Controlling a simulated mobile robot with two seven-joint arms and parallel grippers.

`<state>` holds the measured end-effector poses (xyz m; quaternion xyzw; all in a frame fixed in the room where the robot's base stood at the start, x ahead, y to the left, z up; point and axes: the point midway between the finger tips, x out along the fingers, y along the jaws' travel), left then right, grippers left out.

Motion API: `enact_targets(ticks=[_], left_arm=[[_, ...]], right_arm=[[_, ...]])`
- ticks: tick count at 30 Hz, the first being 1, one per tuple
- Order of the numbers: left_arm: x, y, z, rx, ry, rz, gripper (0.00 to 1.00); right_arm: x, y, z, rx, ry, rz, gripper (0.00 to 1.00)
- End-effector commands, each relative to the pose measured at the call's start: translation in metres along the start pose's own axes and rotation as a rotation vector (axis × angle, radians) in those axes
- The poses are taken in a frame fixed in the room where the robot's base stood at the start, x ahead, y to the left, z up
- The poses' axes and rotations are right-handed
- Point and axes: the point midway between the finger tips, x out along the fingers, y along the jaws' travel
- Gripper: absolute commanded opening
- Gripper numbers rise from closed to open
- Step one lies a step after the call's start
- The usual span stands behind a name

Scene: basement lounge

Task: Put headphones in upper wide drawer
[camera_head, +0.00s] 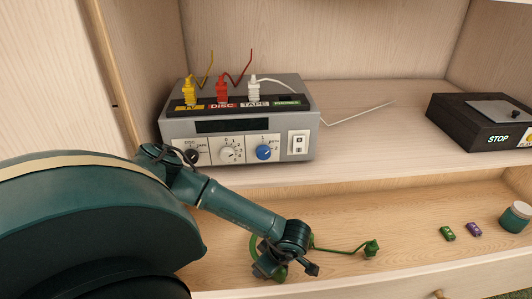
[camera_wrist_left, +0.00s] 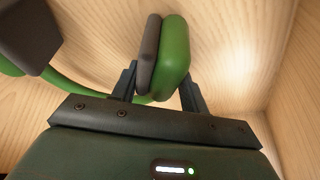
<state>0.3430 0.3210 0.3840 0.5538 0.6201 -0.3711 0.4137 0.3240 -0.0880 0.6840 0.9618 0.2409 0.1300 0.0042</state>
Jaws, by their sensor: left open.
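The green headphones (camera_head: 253,243) lie on the wooden floor of the open wide drawer (camera_head: 410,262), at its left part, mostly hidden behind my left gripper (camera_head: 268,268). In the left wrist view one green ear cup with a dark pad (camera_wrist_left: 174,60) stands between the fingers of my left gripper (camera_wrist_left: 160,80). The fingers are open on either side of it; I cannot tell whether they touch it. The other dark pad (camera_wrist_left: 28,38) and the green band show at the left. A green cord runs right to a green plug (camera_head: 372,248). My right gripper is not in view.
A grey audio unit (camera_head: 240,125) with yellow, red and white plugs stands on the shelf above the drawer. A black player (camera_head: 485,120) is at the right. In the drawer's right part are a green piece (camera_head: 447,233), a purple piece (camera_head: 474,229) and a teal jar (camera_head: 515,218).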

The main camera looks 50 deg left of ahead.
Motion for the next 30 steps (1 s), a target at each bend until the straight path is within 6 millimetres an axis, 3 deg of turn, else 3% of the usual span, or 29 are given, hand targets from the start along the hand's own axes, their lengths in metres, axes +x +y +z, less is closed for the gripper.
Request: enact_targets(ticks=[5,8,21,30], left_arm=[[-0.005,0.000,-0.002,0.000,0.000,0.001,0.44],[-0.019,0.000,-0.002,0.000,-0.001,0.001,0.44],[-0.107,0.000,-0.002,0.001,-0.002,0.002,0.44],[-0.124,0.000,-0.001,0.000,0.000,0.001,0.44]], right_arm=[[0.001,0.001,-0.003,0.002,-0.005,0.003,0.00],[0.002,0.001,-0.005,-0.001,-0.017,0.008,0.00],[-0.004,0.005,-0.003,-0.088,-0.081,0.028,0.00],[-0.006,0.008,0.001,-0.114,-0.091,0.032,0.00]])
